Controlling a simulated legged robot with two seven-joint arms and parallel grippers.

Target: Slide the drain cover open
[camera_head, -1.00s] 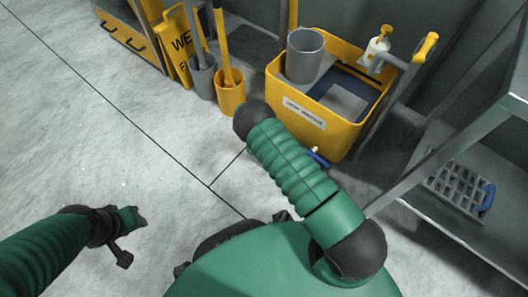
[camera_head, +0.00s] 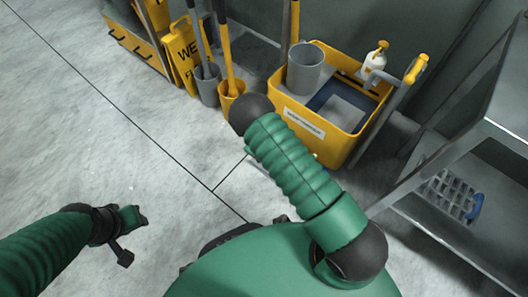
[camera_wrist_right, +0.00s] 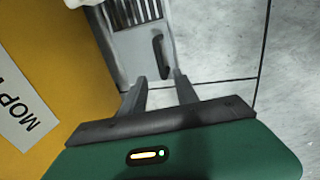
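In the right wrist view, a grey slatted drain cover (camera_wrist_right: 137,35) with a dark upright handle (camera_wrist_right: 157,55) lies in the floor beyond my right gripper (camera_wrist_right: 161,84). That gripper's two fingers are apart with nothing between them. The handle lies just past the fingertips, about in line with the gap; I see no contact. My left gripper (camera_head: 133,237) is at lower left over bare floor, fingers apart and empty.
A yellow mop bucket (camera_head: 312,125) stands beyond my right arm; its labelled yellow side (camera_wrist_right: 35,85) is close on the left in the wrist view. A metal shelf unit (camera_head: 425,215) at right holds a grey grid with a blue handle (camera_head: 478,205). Floor at left is clear.

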